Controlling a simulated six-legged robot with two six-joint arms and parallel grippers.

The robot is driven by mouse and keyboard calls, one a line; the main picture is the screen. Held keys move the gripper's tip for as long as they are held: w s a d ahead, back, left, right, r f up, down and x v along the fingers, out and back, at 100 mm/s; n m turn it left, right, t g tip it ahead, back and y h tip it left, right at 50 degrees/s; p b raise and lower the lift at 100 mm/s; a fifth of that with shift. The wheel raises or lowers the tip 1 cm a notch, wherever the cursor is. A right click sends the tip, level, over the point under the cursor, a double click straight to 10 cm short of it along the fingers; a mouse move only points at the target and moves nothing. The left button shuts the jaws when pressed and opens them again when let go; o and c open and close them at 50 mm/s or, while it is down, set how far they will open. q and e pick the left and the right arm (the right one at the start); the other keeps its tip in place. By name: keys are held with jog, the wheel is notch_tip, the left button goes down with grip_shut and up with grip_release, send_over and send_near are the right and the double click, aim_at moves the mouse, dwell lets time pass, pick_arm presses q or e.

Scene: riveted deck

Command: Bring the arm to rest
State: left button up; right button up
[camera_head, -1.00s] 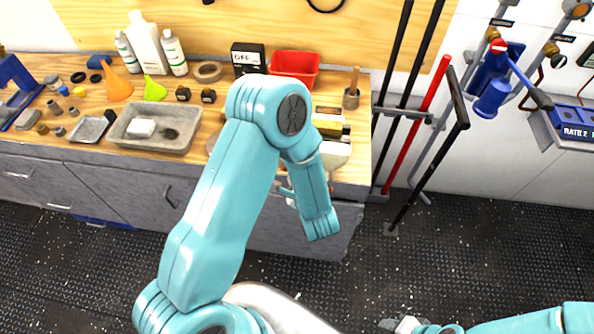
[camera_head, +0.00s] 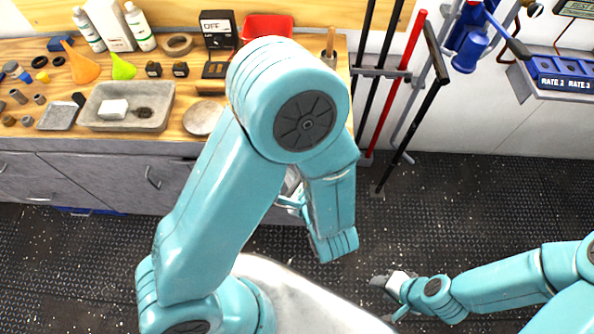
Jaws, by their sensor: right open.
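My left arm is large and teal and stands bent in the middle of the head view, in front of the workbench. Part of my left gripper (camera_head: 290,193) shows as a small pale piece behind the forearm; the arm hides most of it, so its jaws cannot be made out. My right arm comes in from the lower right. My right gripper (camera_head: 384,284), small and grey, is at its end, low over the dark floor and apart from everything. It is open, and I see nothing in it.
The wooden workbench (camera_head: 190,132) holds a grey tray (camera_head: 95,122), a red bin (camera_head: 268,25), funnels, bottles and small parts. Long-handled tools, one a red bar (camera_head: 397,97), lean at the wall. A blue rack (camera_head: 550,72) is at right. The floor (camera_head: 480,215) between is clear.

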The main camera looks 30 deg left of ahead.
pick_arm(q)
jog(key=shift+s+d+r, duration=0.3)
jog(key=shift+s+d, duration=0.1)
jog(key=shift+d, duration=0.1)
jog(key=shift+a, duration=0.1)
jog(key=s+a+f+n+g+b, duration=0.15)
jog(key=a+f+g, duration=0.25)
jog(key=a+f, duration=0.5)
notch_tip(320, 180, down, 9)
jog(key=w+d+n+h+b, duration=0.1)
jog(key=n+h+b, duration=0.1)
jog(key=n+h, duration=0.2)
jog(key=s+d+f+n+g+h, duration=0.2)
jog(key=s+d+n+h, duration=0.1)
jog(key=d+n, duration=0.3)
jog(key=s+d+f+n+g+h, duration=0.2)
jog(key=s+d+f+n+h, duration=0.1)
jog(key=d+n+h, duration=0.3)
jog(key=shift+s+d+f+n+h, duration=0.35)
jog(key=shift+s+d+n, duration=0.35)
jog(key=shift+d, duration=0.15)
